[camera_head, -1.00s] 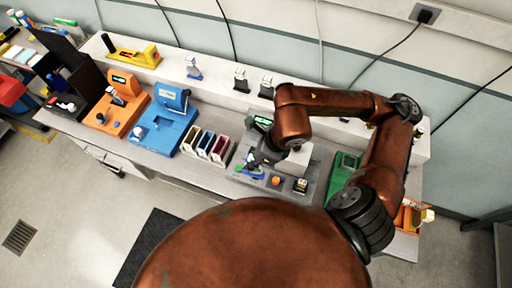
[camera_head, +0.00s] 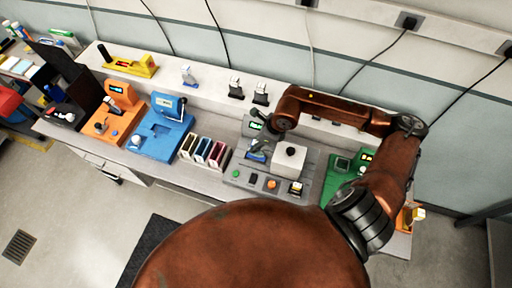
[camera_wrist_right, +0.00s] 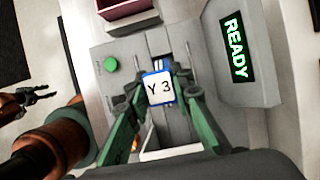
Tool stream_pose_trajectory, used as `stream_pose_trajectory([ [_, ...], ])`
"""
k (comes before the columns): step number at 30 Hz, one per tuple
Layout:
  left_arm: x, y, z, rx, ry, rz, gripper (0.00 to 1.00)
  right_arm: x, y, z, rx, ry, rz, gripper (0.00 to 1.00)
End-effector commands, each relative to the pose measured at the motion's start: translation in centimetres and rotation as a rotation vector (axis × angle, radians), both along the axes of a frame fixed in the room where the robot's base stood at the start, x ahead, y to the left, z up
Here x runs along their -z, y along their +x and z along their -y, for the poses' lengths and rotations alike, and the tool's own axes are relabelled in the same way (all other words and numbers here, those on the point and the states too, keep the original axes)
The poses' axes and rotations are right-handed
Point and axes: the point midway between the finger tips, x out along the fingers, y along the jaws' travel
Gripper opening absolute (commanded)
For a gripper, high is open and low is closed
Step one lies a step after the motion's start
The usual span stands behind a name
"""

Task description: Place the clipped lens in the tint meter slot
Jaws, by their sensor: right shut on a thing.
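The clipped lens (camera_wrist_right: 158,88) shows in the right wrist view as a blue-edged clip with a white label reading "Y 3". My right gripper (camera_wrist_right: 160,80) has its green fingers shut on it, over the meter's slot area. Whether the lens is seated in the slot is hidden by the label and fingers. The grey tint meter (camera_wrist_right: 195,130) has a green "READY" screen (camera_wrist_right: 236,48). In the head view, the right gripper (camera_head: 258,152) is over the meter (camera_head: 236,172), left of its white block. My left gripper (camera_wrist_right: 40,94) appears small at the wrist view's left edge, fingers parted and empty.
A rack of colored slots (camera_head: 203,149) stands left of the meter, with blue (camera_head: 160,138) and orange (camera_head: 112,122) devices beyond. A green device (camera_head: 342,168) is to the right. The white block with a black knob (camera_head: 289,160) sits close beside the gripper.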

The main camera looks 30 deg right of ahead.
Motion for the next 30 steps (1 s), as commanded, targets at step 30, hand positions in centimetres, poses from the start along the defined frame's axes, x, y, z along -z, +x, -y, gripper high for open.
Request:
stream_pose_trajectory([
  [30, -1.1, 0.2, 0.1, 0.0, -0.001, 0.003, 0.4, 3.7, 0.2, 0.2, 0.001, 0.0, -0.001, 0.38],
])
